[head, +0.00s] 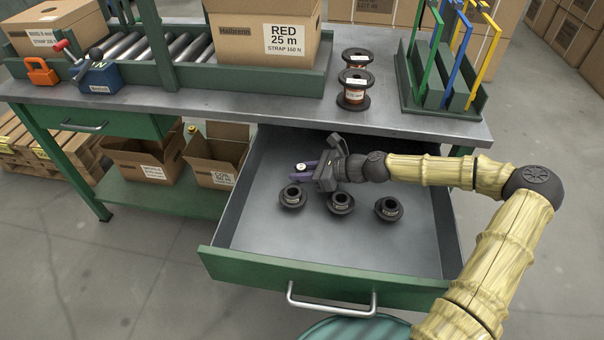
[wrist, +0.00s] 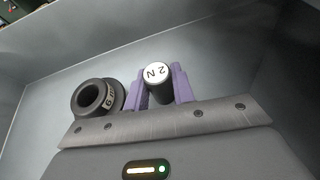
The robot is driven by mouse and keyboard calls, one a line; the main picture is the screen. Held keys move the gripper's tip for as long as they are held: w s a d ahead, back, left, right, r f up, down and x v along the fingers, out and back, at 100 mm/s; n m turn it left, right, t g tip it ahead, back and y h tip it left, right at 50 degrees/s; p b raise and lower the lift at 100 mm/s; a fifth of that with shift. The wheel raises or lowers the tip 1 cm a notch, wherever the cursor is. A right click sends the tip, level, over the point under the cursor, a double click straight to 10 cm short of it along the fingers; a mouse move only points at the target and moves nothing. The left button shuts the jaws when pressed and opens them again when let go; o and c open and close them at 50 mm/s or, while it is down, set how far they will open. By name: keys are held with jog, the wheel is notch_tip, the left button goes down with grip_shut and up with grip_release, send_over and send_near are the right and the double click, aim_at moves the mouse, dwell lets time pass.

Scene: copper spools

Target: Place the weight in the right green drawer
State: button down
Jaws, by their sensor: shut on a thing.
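The weight (wrist: 159,82) is a small dark cylinder with a white top marked "2 N". My gripper (wrist: 163,88) is shut on it, with a purple finger on each side. In the head view my gripper (head: 304,170) and the weight's white top (head: 300,167) are inside the outline of the open right green drawer (head: 335,271), towards its back left. I cannot tell whether the weight touches the drawer floor. The left green drawer (head: 99,124) is shut.
Three black ring-shaped pieces (head: 341,203) lie in the right drawer near my gripper; one (wrist: 96,97) shows left of the weight in the wrist view. The drawer's front floor is clear.

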jog(key=c, duration=1.2)
grip_release()
jog(key=shift+o, duration=0.2)
jog(key=p+v, duration=0.3)
jog(key=v, duration=0.9)
